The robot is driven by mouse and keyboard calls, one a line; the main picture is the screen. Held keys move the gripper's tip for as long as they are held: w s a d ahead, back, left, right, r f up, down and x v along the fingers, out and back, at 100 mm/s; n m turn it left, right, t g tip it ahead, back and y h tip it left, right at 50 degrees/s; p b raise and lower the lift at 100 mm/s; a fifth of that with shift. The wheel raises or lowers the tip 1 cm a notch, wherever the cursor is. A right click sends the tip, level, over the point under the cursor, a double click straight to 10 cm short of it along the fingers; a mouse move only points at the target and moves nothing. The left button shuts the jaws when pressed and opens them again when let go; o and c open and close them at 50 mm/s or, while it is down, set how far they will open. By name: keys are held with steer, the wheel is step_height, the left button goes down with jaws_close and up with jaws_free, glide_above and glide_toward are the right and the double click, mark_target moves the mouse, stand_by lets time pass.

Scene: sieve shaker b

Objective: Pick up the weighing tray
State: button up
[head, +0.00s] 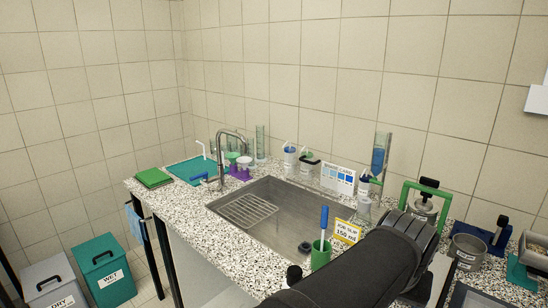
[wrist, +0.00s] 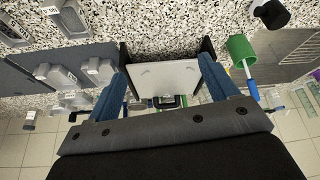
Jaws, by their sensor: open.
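In the wrist view my gripper (wrist: 165,55) is open, with one blue finger on each side of a pale grey flat plate (wrist: 165,77). This plate may be the weighing tray, but I cannot tell for sure. It lies across the gap between the fingers, with a dark part beyond it at the bottom. No finger is clearly closed on it. In the head view my dark arm hides the gripper, and a pale edge (head: 438,275) shows just right of the arm.
A green cup (head: 320,254) with a blue-handled tool stands by the sink (head: 260,212); the cup also shows in the wrist view (wrist: 240,50). A yellow sign (head: 347,231) stands near it. A round metal pan (head: 467,252) is at the right. Several grey labelled pieces (wrist: 98,71) lie left in the wrist view.

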steer(key=c, duration=0.7)
steer(key=s+d+m+g+y, duration=0.35)
steer(key=s+d+m, duration=1)
steer(key=m, duration=0.65)
steer(key=shift+m+g+h, duration=0.25)
steer(key=shift+m+h, duration=0.05)
steer(key=shift+h, duration=0.05)
steer(key=f, duration=1.2)
steer(key=shift+w+d, duration=0.15)
steer(key=shift+w, duration=0.25)
steer(key=f, duration=0.4)
steer(key=shift+w+a, duration=0.2)
steer(key=shift+w, duration=0.2)
steer(key=shift+f, duration=0.6)
